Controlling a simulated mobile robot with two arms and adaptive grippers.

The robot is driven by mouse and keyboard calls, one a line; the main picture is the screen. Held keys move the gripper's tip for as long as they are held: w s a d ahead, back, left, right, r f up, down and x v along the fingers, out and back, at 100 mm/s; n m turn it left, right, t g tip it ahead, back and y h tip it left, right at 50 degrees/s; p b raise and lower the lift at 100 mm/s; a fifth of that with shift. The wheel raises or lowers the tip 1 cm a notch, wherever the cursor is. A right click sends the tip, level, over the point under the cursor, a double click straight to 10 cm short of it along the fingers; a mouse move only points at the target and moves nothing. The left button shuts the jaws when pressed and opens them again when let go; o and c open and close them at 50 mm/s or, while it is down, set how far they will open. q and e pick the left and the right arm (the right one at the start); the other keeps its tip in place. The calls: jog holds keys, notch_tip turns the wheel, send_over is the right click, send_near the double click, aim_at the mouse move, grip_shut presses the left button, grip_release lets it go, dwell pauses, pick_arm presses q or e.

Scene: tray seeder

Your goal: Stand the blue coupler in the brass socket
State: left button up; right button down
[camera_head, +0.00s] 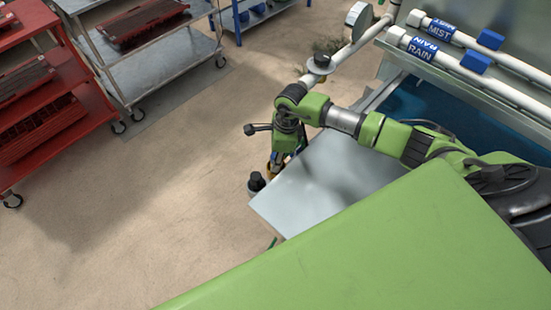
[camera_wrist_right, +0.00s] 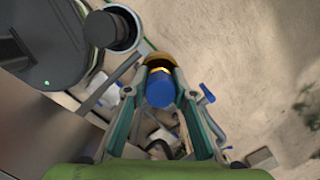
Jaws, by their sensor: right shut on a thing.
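The blue coupler (camera_wrist_right: 160,90) shows end-on in the right wrist view, between the two fingers of my right gripper (camera_wrist_right: 160,76). The gripper is shut on it. The brass socket (camera_wrist_right: 158,57) shows as a brass-coloured curved rim just beyond the coupler. I cannot tell whether the coupler touches it or sits inside it. In the head view my right gripper (camera_head: 279,160) points down beside the corner of the grey plate. The coupler and socket are mostly hidden there by the gripper. My left gripper is not in view.
A black-topped cylinder (camera_head: 257,182) stands just left of my right gripper. The grey plate (camera_head: 320,180) lies right of it. White pipes labelled MIST and RAIN (camera_head: 470,70) run at upper right.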

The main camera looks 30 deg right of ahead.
jog(key=shift+f+b, duration=0.3)
jog(key=shift+f, duration=0.05)
jog(key=c, duration=2)
grip_release()
